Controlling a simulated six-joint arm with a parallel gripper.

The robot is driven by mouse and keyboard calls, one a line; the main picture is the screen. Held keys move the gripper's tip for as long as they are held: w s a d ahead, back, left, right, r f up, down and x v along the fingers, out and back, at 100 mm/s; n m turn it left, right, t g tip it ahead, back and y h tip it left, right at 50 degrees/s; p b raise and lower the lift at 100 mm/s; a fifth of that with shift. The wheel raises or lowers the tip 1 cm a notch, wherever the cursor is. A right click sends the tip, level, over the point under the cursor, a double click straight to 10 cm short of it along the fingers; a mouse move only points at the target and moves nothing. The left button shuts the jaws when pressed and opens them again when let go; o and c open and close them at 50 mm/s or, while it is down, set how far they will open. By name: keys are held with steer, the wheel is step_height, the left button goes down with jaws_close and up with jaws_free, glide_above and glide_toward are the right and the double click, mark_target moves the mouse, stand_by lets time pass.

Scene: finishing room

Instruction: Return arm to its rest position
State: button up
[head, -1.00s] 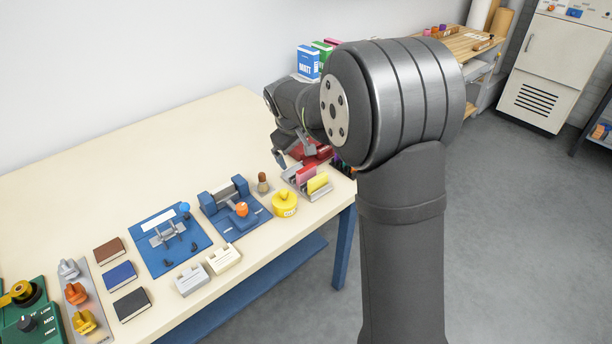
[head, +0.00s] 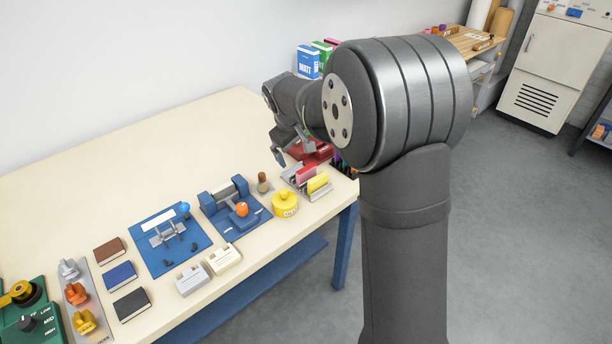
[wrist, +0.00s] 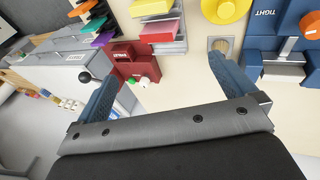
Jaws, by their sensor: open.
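My gripper (head: 287,151) hangs over the right part of the workbench (head: 80,185) in the head view, partly hidden behind my own arm. In the wrist view my gripper (wrist: 165,80) shows two blue fingers spread wide apart, with nothing held between them. Beyond the fingertips a dark red device (wrist: 135,62) stands on the bench, apart from the fingers as far as I can tell. The same red device (head: 318,152) shows in part behind my arm in the head view.
A card holder (head: 320,194), yellow round tin (head: 285,205), blue clamp fixture (head: 213,212) and blue board (head: 160,261) stand along the bench. Blue, green and pink boxes stand at the back, the blue box (head: 308,61) nearest. The bench's left rear is clear.

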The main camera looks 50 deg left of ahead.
steer(key=v, duration=0.8)
